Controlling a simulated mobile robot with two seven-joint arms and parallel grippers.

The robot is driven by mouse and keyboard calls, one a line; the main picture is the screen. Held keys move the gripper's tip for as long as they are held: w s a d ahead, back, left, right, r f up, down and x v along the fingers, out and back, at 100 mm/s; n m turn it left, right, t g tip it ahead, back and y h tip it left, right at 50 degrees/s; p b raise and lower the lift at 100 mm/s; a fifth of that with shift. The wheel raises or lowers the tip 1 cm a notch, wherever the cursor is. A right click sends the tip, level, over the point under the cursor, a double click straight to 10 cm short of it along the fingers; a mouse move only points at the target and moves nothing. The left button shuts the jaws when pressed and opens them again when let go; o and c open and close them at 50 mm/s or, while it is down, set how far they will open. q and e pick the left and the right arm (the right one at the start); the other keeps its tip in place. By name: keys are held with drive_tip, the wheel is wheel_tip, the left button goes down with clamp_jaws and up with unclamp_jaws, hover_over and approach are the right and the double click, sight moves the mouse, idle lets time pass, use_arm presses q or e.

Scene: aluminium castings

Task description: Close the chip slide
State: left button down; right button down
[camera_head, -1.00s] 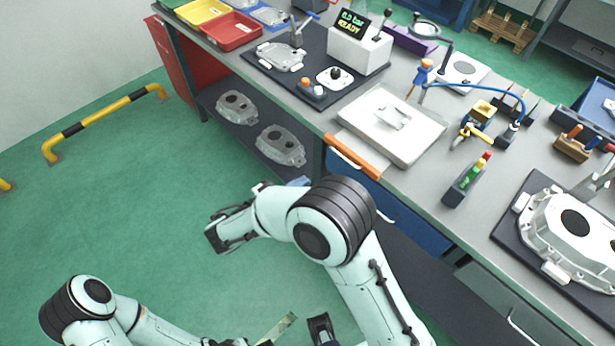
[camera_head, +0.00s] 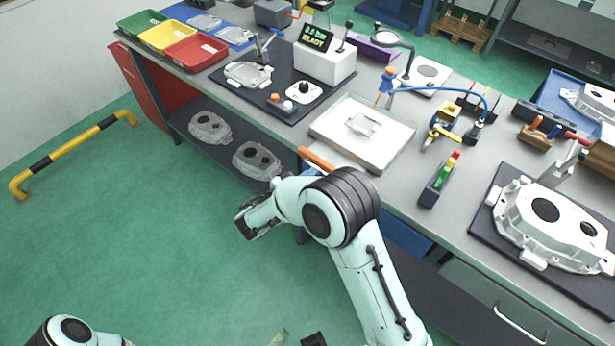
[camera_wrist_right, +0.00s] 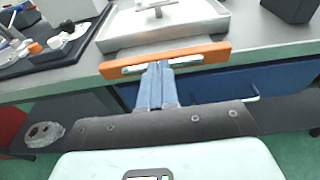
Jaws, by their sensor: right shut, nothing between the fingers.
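The chip slide shows an orange front (camera_head: 317,160) with a pale bar handle, at the bench edge below the white tray (camera_head: 352,145). In the head view my arm hides much of this front. The right wrist view shows it whole, as a long orange bar (camera_wrist_right: 207,55) running across the picture. My right gripper (camera_wrist_right: 160,66) is shut and empty, its grey-blue fingertips overlapping the middle of the orange front and its handle. I cannot tell whether they touch. My left arm shows only at the bottom left of the head view; its gripper is out of view.
A lower shelf holds castings (camera_head: 256,160). A yellow-black rail (camera_head: 75,150) stands left; green floor between is free.

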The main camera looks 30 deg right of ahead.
sight(327, 164)
drive_tip(key=x, duration=0.4)
drive_tip(key=r+p+x, duration=0.1)
drive_tip(key=x, duration=0.1)
drive_tip(key=shift+w+d, duration=0.15)
drive_tip(key=shift+d, duration=0.3)
drive_tip(key=shift+w+d, duration=0.1)
drive_tip(key=shift+d, duration=0.15)
drive_tip(key=shift+r, duration=0.15)
drive_tip(key=shift+d+r, duration=0.1)
